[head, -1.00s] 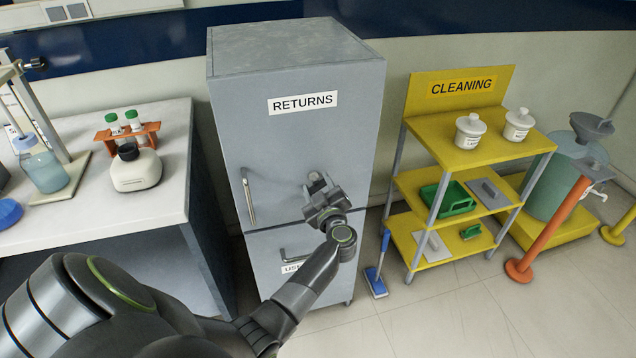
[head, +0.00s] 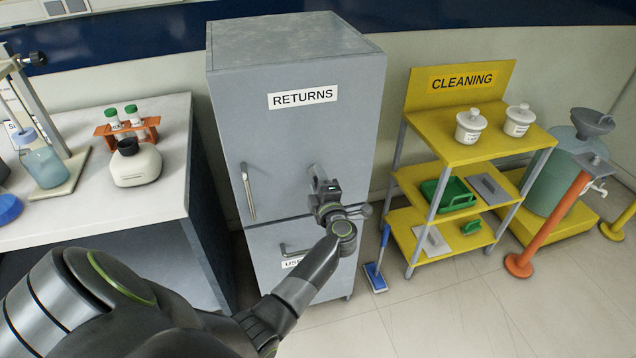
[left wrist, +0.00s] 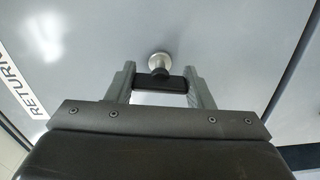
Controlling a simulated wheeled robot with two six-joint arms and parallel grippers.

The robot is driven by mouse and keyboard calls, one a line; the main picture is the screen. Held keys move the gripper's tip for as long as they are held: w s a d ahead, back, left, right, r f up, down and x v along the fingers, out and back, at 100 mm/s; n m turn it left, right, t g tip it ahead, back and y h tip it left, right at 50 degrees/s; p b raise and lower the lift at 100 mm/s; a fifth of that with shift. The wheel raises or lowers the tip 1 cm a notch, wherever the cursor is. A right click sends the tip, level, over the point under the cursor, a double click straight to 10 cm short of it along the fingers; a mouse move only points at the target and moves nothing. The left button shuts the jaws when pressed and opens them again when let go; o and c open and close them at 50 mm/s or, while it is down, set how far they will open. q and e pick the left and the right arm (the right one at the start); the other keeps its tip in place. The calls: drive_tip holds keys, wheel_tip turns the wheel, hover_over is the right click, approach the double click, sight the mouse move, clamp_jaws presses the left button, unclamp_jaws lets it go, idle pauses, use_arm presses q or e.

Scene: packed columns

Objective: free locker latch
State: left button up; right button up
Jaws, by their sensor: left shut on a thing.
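The grey locker (head: 290,130) labelled RETURNS stands in the middle of the head view, its upper door closed. The latch (left wrist: 159,62) shows in the left wrist view as a pale round boss on the door with a dark crossbar. My left gripper (left wrist: 160,88) is shut on the latch, one finger at each end of the crossbar. In the head view my left gripper (head: 324,187) is against the lower right of the upper door and hides most of the latch. My right gripper is in neither view.
A vertical door handle (head: 248,192) is at the left of the upper door; a lower door sits below. A bench (head: 60,235) with bottles stands left. A yellow cleaning shelf (head: 425,125) stands right, with a blue brush (head: 375,278) on the floor between.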

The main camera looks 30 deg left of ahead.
use_arm(q)
drive_tip(key=shift+n, duration=0.6)
drive_tip(key=shift+o, duration=0.2)
drive_tip(key=shift+n, duration=0.3)
drive_tip(key=shift+c, duration=0.2)
drive_tip(key=o, duration=1)
